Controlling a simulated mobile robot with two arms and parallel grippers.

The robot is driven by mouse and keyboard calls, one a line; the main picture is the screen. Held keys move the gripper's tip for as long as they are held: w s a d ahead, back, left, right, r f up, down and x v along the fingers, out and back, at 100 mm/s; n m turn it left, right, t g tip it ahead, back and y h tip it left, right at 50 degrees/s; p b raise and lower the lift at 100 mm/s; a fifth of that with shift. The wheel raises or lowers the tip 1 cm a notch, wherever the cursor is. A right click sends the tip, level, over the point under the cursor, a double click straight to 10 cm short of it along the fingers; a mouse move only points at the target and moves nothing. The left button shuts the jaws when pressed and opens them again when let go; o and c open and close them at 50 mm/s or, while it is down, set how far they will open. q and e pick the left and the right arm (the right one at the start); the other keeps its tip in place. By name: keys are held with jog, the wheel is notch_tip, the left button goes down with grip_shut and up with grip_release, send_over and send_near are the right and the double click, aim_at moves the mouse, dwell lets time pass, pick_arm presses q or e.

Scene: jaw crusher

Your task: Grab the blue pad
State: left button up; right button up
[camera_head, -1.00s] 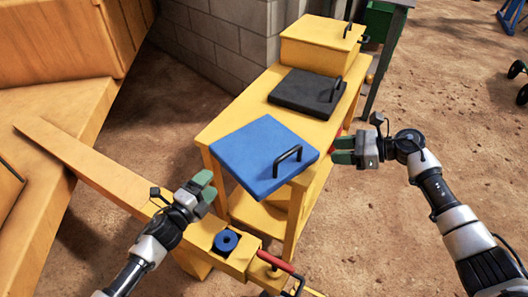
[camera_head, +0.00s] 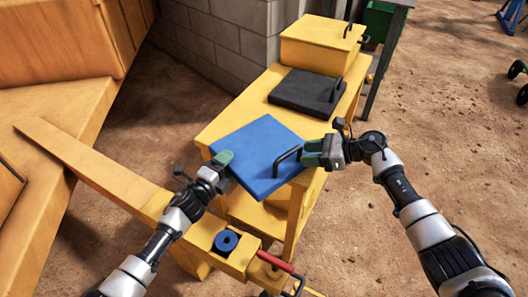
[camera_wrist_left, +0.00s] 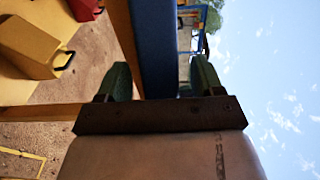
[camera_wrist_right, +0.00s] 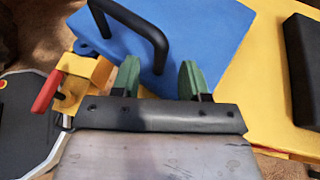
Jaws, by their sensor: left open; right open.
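The blue pad (camera_head: 258,152) is a flat square with a black bar handle (camera_head: 286,160) on top. It lies on the near end of the yellow table (camera_head: 228,117), its near corner overhanging. My left gripper (camera_head: 222,163) is open at the pad's left edge. In the left wrist view the pad's edge (camera_wrist_left: 155,45) shows between its green fingers, with gaps on both sides. My right gripper (camera_head: 312,153) is open at the pad's right edge, beside the handle. In the right wrist view the pad (camera_wrist_right: 205,35) and handle (camera_wrist_right: 158,40) show ahead of its fingers; contact is unclear.
A black pad (camera_head: 306,92) with a handle lies behind on the table, and a yellow box (camera_head: 318,45) stands at the far end. A yellow beam (camera_head: 90,165) with a blue ring (camera_head: 226,241) and red-handled part (camera_head: 275,262) lies in front. A block wall stands behind left.

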pick_arm(q)
jog(key=shift+x, duration=1.2)
pick_arm(e)
jog(key=shift+x, duration=1.15)
pick_arm(q)
jog(key=shift+c, duration=0.5)
pick_arm(e)
jog(key=shift+c, duration=0.3)
pick_arm(q)
jog(key=c, duration=0.7)
pick_arm(e)
jog(key=c, duration=0.7)
pick_arm(q)
grip_shut()
pick_arm(e)
grip_shut()
pick_arm(q)
jog(key=shift+r, duration=0.15)
pick_arm(e)
jog(key=shift+w+r, duration=0.1)
jog(key=shift+r, duration=0.15)
